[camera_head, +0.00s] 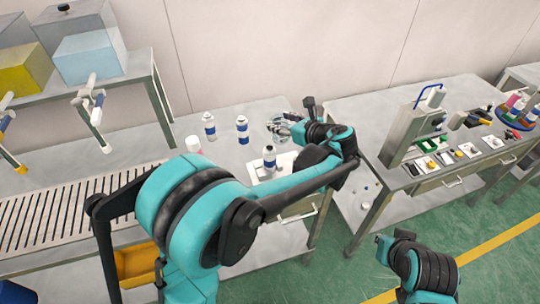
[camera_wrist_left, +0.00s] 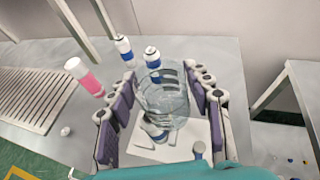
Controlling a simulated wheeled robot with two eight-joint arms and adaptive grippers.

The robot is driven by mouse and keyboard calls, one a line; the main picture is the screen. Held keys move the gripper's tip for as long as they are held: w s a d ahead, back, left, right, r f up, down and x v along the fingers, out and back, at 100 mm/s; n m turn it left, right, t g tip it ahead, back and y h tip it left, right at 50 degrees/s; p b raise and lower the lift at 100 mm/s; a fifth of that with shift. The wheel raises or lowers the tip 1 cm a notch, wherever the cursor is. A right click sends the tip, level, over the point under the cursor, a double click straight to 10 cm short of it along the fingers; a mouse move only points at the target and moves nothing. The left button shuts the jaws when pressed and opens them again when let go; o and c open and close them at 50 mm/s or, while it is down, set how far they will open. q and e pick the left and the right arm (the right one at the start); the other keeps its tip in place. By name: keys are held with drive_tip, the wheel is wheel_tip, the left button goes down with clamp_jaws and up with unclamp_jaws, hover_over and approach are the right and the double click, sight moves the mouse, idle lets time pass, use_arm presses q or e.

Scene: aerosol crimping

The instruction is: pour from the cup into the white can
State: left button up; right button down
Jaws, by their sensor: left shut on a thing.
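My left gripper (camera_head: 287,127) is shut on a clear cup (camera_head: 275,124) above the table. In the left wrist view the see-through cup (camera_wrist_left: 163,92) is between the purple finger pads. A white can with a blue band (camera_head: 269,160) stands on a white pad (camera_head: 285,163), in front of the gripper in the head view. Two similar white cans, a left one (camera_head: 209,127) and a right one (camera_head: 242,131), stand further left; they also show in the wrist view beyond the cup. Whether the cup holds liquid cannot be told.
A slatted surface (camera_head: 60,213) covers the left bench. A press-like machine (camera_head: 410,130) and small parts occupy the right table. A gap separates the two tables.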

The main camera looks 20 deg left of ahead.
use_arm(q)
drive_tip(key=shift+s+a+r, duration=0.1)
drive_tip(key=shift+r, duration=0.1)
wheel_tip(320, 180, up, 5)
drive_tip(key=p, duration=0.3)
drive_tip(key=shift+p, duration=0.4)
drive_tip(key=shift+f, duration=0.2)
